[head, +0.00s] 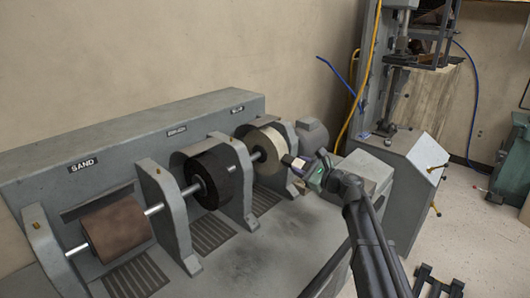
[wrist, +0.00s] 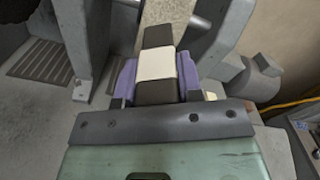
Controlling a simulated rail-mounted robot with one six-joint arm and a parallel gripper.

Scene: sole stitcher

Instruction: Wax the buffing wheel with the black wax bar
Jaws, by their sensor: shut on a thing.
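My gripper (head: 303,168) is shut on the black wax bar (head: 287,159), at the right side of the buffing wheel. In the wrist view the wax bar (wrist: 157,91) is dark with a white band around its middle, between the purple finger pads. It points away from the gripper. The cream buffing wheel (head: 264,150) is the rightmost wheel on the grey machine's shaft. It shows beyond the bar's far end in the wrist view (wrist: 168,13). The bar's tip is very close to the wheel; I cannot tell whether they touch.
A black wheel (head: 206,176) and a brown sanding drum (head: 116,229) share the shaft, with grey upright supports (head: 165,213) between them. A motor housing (head: 312,134) stands at the shaft's right end. The machine's front deck (head: 270,250) is clear. Another grey machine (head: 403,190) stands right.

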